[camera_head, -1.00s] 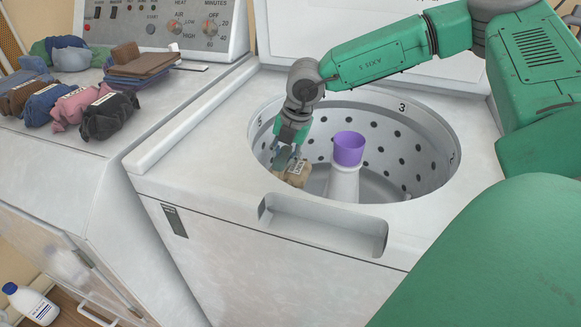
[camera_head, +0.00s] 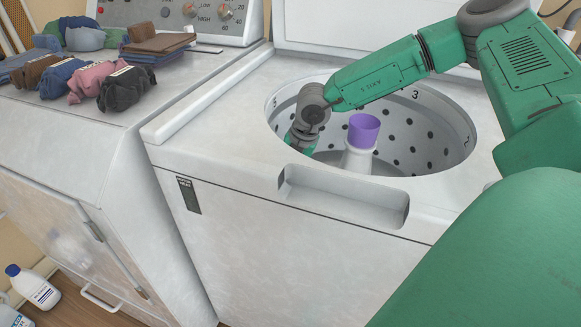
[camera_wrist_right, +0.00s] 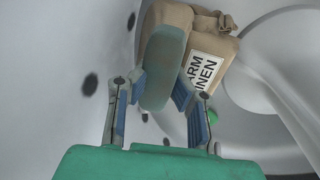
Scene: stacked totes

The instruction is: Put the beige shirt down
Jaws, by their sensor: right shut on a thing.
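The beige shirt (camera_wrist_right: 223,45) is a folded bundle with a white label, part of which reads "ARM" and "INEN". The drum's near rim hides the gripper's fingers and the shirt there. The wrist view shows the shirt close to the pale drum wall and the white agitator (camera_wrist_right: 262,65). I cannot tell whether it touches the drum floor. My left gripper is not in view.
The agitator with a purple cap (camera_head: 363,130) stands in the drum, right of my wrist. Several folded or rolled clothes, including a pink one (camera_head: 98,80) and a black one (camera_head: 125,90), lie on the left machine (camera_head: 100,130). A white bottle (camera_head: 35,288) is on the floor.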

